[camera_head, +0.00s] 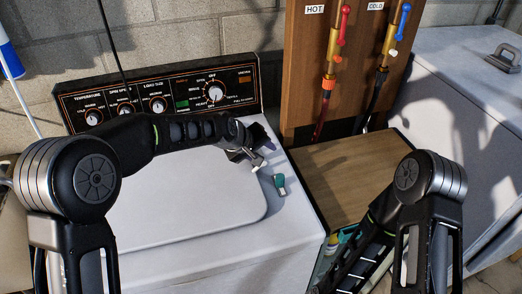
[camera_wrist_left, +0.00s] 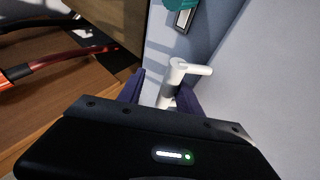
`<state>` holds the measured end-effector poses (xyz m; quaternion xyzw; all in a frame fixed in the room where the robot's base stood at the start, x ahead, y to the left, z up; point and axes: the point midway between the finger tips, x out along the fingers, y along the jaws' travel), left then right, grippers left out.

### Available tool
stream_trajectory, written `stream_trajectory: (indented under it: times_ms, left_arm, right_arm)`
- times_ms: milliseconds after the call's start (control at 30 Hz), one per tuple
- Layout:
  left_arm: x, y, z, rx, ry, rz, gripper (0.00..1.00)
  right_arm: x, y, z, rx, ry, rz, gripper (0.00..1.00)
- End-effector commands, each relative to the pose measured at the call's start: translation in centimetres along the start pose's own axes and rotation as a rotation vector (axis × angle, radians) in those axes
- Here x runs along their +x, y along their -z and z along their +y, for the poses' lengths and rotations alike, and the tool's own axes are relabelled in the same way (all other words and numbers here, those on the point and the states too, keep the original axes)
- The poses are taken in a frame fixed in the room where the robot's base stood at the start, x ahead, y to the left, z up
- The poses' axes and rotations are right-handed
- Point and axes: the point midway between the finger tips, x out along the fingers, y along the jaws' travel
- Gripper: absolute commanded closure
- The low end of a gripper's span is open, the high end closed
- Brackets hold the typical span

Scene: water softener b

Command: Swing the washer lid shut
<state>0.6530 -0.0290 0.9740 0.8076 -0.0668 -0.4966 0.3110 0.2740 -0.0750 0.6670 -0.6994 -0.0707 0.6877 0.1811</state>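The washer lid (camera_head: 185,195) is a pale, rounded panel that lies flat, or nearly so, on top of the white washer (camera_head: 245,262). My left arm crosses over its back part and hides some of it. My left gripper (camera_head: 250,158) is at the lid's back right corner, close to the washer top. In the left wrist view its two dark fingers (camera_wrist_left: 160,97) stand apart. A small white T-shaped piece with a dark band (camera_wrist_left: 172,82) shows between or just beyond them, with a gap on its left side. My right gripper is out of view.
A small teal-and-white item (camera_head: 280,184) lies on the washer top right of the lid. The control panel (camera_head: 160,95) stands behind. A wooden board (camera_head: 355,175) with red and blue valves above is to the right, then a second white machine (camera_head: 460,100).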

Motion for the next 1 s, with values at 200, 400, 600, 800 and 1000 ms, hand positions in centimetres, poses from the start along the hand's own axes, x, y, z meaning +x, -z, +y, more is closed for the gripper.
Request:
stream_trajectory:
  times_ms: [200, 400, 600, 800, 1000]
  left_arm:
    - [-0.1, 0.2, -0.2, -0.001, 0.002, 0.002, 0.59]
    - [-1.1, 0.3, -0.2, 0.0, 0.001, 0.005, 0.59]
    - [-4.0, 0.1, -0.1, 0.002, -0.001, 0.005, 0.59]
    - [-7.0, 0.1, 0.0, 0.002, 0.0, 0.003, 0.59]
    - [-7.8, 0.0, 0.0, 0.001, 0.001, 0.0, 0.59]
  right_arm:
    - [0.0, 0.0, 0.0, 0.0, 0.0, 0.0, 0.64]
    - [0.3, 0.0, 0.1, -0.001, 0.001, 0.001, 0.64]
    - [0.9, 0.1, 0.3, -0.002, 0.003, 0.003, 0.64]
    - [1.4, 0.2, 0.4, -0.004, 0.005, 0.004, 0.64]
    - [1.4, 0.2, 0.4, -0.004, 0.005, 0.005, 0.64]
